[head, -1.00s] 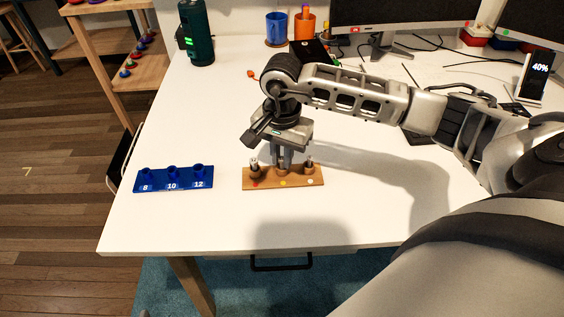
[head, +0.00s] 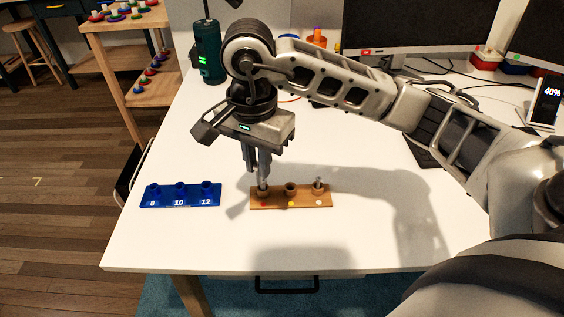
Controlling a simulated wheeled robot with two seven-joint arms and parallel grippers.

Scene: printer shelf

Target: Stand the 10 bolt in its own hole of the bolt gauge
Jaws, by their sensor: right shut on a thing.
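The blue bolt gauge (head: 180,196) lies on the white table at the left, with raised holes marked 8, 10 and 12. All its holes look empty. A wooden stand (head: 291,203) lies to its right with red, yellow and white dots. Its middle cup (head: 290,189) looks empty, and a bolt (head: 318,183) stands in its right cup. Another bolt (head: 262,187) shows at the left cup, just under my right gripper (head: 257,169). That gripper points down, shut on a bolt mostly hidden by its fingers; its size cannot be read. My left gripper is out of view.
A green cylinder (head: 206,50) stands at the back left, and monitors (head: 414,27) stand at the back. The table in front of the gauge and stand is clear. The table's left edge runs close to the gauge.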

